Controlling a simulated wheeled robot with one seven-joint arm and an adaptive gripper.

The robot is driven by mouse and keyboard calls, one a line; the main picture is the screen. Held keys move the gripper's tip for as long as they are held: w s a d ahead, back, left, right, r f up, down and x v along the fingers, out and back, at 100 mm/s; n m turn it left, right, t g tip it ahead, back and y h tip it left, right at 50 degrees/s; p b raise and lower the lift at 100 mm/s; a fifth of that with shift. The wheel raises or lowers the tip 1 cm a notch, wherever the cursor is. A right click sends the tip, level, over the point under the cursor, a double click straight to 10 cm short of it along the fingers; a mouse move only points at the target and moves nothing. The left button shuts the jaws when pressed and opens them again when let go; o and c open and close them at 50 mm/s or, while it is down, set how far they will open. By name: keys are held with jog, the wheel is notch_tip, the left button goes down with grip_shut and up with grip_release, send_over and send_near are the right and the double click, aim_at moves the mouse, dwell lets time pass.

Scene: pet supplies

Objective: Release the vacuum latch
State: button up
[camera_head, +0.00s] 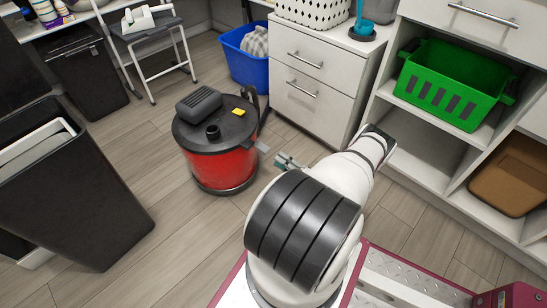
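The vacuum (220,162) is a red canister with a black lid, standing upright on the floor left of centre. A grey tab (262,147), which looks like its latch, sticks out from the right side of the vacuum below the lid. A small yellow piece (240,112) sits on top of the lid. My gripper (281,160) is just right of the grey tab, with its tips pointing left toward it. A small gap seems to separate them. My own arm hides most of the gripper, and its opening is too small to judge.
A black bin (85,205) stands at the left. A blue tub (243,66) is behind the vacuum. White drawers (312,75) and shelves with a green basket (455,82) and brown bin (512,175) line the right. A step stool (150,48) is at the back. Floor in front of the vacuum is clear.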

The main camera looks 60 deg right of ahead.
jog(key=v, duration=0.7)
jog(key=shift+s, duration=0.1)
